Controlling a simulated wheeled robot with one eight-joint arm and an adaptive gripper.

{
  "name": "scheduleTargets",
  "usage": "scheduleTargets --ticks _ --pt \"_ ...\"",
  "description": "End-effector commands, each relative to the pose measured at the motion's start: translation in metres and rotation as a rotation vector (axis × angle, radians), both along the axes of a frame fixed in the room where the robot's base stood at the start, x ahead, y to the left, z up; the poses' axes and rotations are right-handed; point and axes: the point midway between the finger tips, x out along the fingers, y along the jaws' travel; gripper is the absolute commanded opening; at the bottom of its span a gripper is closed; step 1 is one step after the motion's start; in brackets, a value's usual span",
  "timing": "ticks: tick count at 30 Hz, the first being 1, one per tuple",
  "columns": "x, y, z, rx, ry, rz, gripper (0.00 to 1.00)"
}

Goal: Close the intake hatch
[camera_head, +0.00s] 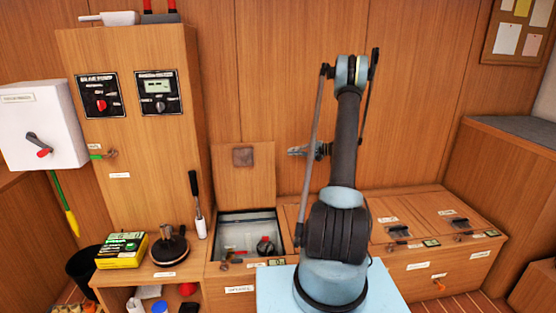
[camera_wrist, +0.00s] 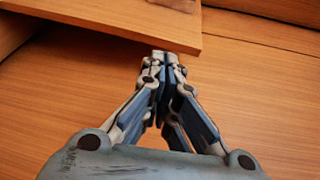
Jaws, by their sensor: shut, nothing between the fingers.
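The intake hatch appears to be the wooden lid (camera_head: 244,185) that stands raised at the back of an open compartment (camera_head: 250,232) in the low bench. The lid has a dark square fitting near its top. My gripper (camera_head: 291,151) is shut and empty, just right of the raised lid in the head view. In the wrist view, my gripper (camera_wrist: 165,60) has its fingertips over the near edge of a wooden panel (camera_wrist: 110,22), likely the same lid. Whether they touch it I cannot tell.
A red-handled valve (camera_head: 265,246) sits inside the compartment. Shut lids (camera_head: 430,212) with latches lie to the right. A black lever (camera_head: 194,190), a winch-like black object (camera_head: 169,248) and a yellow box (camera_head: 122,250) stand to the left. Wood panelling is close behind.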

Motion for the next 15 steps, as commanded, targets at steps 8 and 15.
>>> scheduleTargets --ticks 8,15 --pt "0.011 -0.019 -0.035 0.092 -0.023 -0.007 0.0" --pt "0.014 -0.014 -0.04 0.107 -0.026 -0.007 0.0"
